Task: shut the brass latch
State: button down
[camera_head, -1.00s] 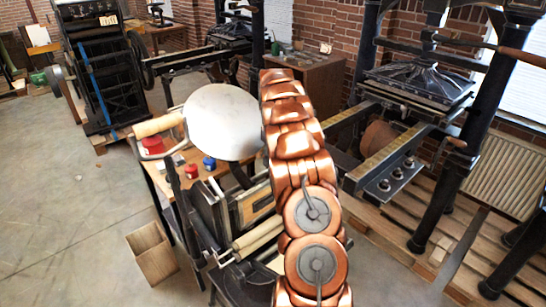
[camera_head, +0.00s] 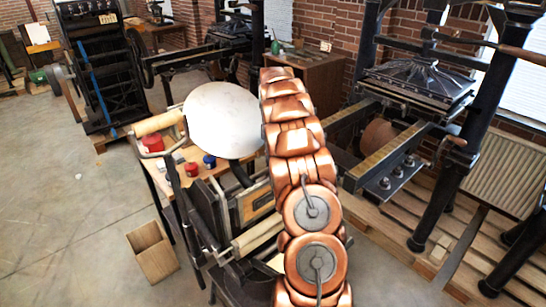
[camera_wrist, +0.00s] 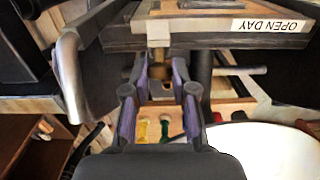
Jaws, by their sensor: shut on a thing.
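My gripper (camera_wrist: 160,80) shows in the wrist view, its purple-lined fingers close together on a small brass-coloured piece, the brass latch (camera_wrist: 158,56). The latch sits at the edge of a wood-edged frame (camera_wrist: 225,27) that bears an upside-down "OPEN DAY" label. The fingers partly cover the latch, so its exact position is hard to tell. In the head view my copper-coloured arm hides both the gripper and the latch, over the small press with the round white disc (camera_head: 222,120).
The disc's edge (camera_wrist: 270,150) is close at lower right in the wrist view. A curved metal handle (camera_wrist: 68,75) stands at left. A larger press (camera_head: 415,85) stands to the right of my arm. A wooden box (camera_head: 152,252) is on the floor; open floor lies at left.

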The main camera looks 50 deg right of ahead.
jog(key=shift+f, duration=0.15)
